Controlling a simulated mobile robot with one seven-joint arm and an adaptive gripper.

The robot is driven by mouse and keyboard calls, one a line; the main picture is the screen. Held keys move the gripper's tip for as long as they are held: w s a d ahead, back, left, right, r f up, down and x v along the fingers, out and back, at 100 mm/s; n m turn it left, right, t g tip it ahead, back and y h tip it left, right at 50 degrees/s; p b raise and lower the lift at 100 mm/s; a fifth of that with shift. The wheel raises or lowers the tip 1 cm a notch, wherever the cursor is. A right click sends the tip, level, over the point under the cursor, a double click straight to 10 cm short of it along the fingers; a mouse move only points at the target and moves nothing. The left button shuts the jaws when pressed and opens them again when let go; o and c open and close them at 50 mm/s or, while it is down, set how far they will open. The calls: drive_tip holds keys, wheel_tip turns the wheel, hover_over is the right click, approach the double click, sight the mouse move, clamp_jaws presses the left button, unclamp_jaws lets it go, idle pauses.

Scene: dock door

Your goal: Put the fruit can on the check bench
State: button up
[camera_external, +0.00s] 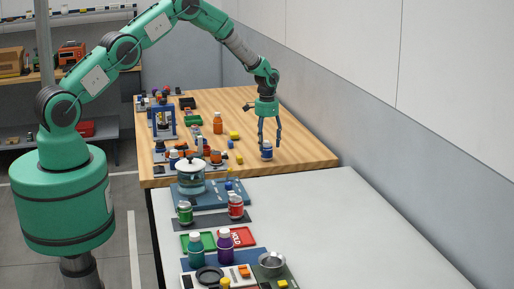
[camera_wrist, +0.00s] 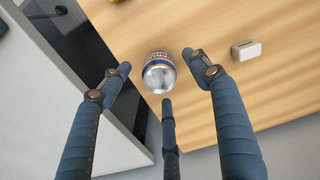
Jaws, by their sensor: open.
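A can with a blue, white and orange label and a bare metal top (camera_wrist: 160,75) stands on the wooden bench (camera_wrist: 285,95). In the external view the same blue and white can (camera_external: 267,154) is near the bench's right front edge. Which surface is the check bench is not marked.
A small white block (camera_wrist: 246,50) lies right of the can. A white table (camera_external: 330,225) adjoins in front, mostly clear on its right.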

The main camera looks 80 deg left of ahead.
sight(267, 152)
drive_tip(key=shift+f, duration=0.15)
drive_tip(key=shift+d+f, duration=0.1)
drive_tip(key=shift+f, duration=2.35)
drive_tip(key=c, duration=1.5)
drive_tip(key=shift+r, duration=0.15)
